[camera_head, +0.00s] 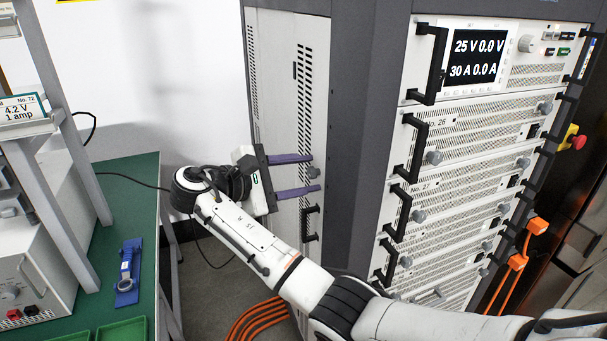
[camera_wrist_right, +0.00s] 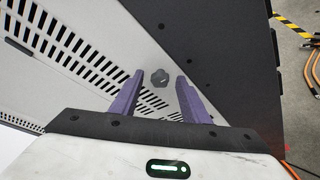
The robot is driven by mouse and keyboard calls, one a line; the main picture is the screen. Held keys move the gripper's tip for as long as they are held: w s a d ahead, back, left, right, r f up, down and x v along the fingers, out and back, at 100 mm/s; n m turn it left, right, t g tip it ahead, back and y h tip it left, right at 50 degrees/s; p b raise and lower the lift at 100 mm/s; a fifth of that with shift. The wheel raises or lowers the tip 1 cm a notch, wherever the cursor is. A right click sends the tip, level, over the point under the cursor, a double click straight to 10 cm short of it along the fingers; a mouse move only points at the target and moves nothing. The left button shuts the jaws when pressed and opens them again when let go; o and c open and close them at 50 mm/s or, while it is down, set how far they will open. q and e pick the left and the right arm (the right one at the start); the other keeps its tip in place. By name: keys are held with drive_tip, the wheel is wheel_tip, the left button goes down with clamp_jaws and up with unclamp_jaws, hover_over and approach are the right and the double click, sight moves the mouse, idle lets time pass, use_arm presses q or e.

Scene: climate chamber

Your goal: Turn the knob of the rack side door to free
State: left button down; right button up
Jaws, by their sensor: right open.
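The rack side door (camera_head: 283,75) is a pale panel with vent slots on the left side of the rack. Its grey knob (camera_head: 314,172) sits near the door's right edge, above a black handle (camera_head: 310,223). My right gripper (camera_head: 315,173) is open in front of the door, its two purple fingers pointing at the knob, one above and one below it in the head view. In the right wrist view the dark knob (camera_wrist_right: 160,77) shows just beyond and between the fingertips (camera_wrist_right: 160,82). I cannot tell whether the fingers touch it. My left gripper is not in view.
The rack front (camera_head: 470,150) carries several instrument units with black handles. A green-topped bench (camera_head: 125,205) with a blue tool holder (camera_head: 128,272) stands at left. Orange cables (camera_head: 262,318) lie on the floor below my right arm. A black cable hangs behind the bench.

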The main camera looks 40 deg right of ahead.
drive_tip(key=shift+c, duration=0.5)
drive_tip(key=c, duration=1)
drive_tip(key=shift+o, duration=0.2)
